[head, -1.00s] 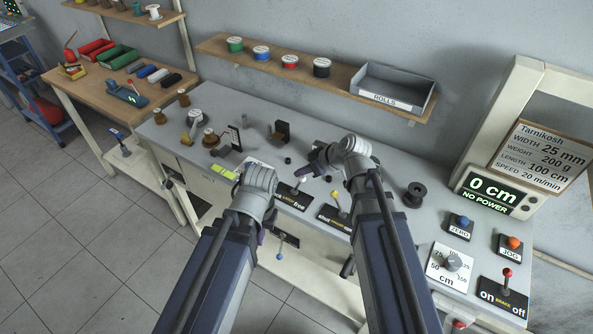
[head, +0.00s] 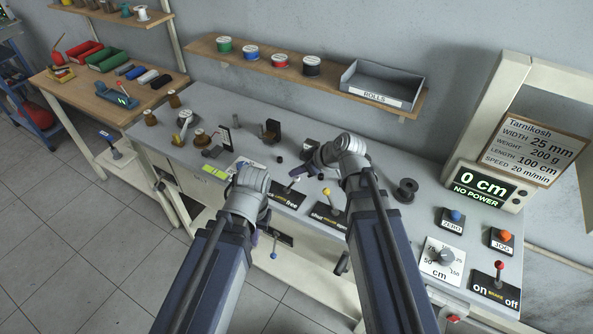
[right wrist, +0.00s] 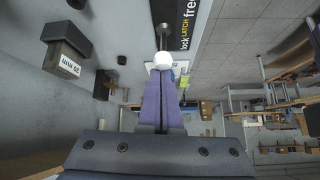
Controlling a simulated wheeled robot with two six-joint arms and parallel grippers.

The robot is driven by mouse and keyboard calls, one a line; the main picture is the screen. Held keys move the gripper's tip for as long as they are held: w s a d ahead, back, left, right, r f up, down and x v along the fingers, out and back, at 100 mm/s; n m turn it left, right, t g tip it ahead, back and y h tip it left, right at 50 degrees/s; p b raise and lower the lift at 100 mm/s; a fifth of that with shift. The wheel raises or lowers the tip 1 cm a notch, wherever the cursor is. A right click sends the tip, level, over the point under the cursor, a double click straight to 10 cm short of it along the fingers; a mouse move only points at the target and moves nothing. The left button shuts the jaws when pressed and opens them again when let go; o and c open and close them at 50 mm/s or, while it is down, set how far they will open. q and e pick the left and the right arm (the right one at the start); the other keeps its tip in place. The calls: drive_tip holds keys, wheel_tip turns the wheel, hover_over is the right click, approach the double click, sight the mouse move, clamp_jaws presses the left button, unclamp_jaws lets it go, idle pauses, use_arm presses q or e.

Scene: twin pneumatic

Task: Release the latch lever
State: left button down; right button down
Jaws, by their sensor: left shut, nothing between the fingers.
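The latch lever has a white knob (right wrist: 163,60) on a thin stem. Its black plate (right wrist: 188,18), marked lock, LATCH and free, shows in the right wrist view. The plate (head: 287,198) also shows in the head view, at the bench's front edge. My right gripper (right wrist: 163,78) has its purple fingers together, with their tips right at the white knob; I cannot tell whether they touch it. In the head view my right gripper (head: 297,173) is just above the latch plate. My left gripper (head: 254,238) is mostly hidden behind its wrist, low in front of the bench edge.
A yellow-knobbed lever (head: 327,192) stands just right of the latch. A black spool (head: 405,190) lies behind my right arm. A display (head: 484,193) reads 0 cm, NO POWER. A red-knobbed brake lever (head: 499,267) is at the right. Small fixtures stand at the left.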

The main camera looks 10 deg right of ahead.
drive_tip(key=shift+w+a+r+p, duration=0.15)
drive_tip(key=shift+w+r+p, duration=0.15)
drive_tip(key=shift+p, duration=0.1)
drive_tip(key=p+v, duration=0.7)
drive_tip(key=v, duration=0.2)
drive_tip(key=shift+w+r, duration=0.3)
drive_tip(key=shift+r, duration=0.05)
drive_tip(key=shift+a, duration=0.15)
drive_tip(key=s+a+f+m+g+h+b, duration=0.1)
drive_tip(key=s+a+f+m+g+h, duration=0.1)
drive_tip(key=s, duration=0.5)
drive_tip(key=s+a+f+m+g+h+b, duration=0.1)
drive_tip(key=s+a+f+m+g+h, duration=0.2)
drive_tip(key=s+f+h, duration=0.2)
drive_tip(key=s, duration=0.2)
drive_tip(key=shift+s+a+f+g+h, duration=0.25)
drive_tip(key=shift+s+a+g+h, duration=0.05)
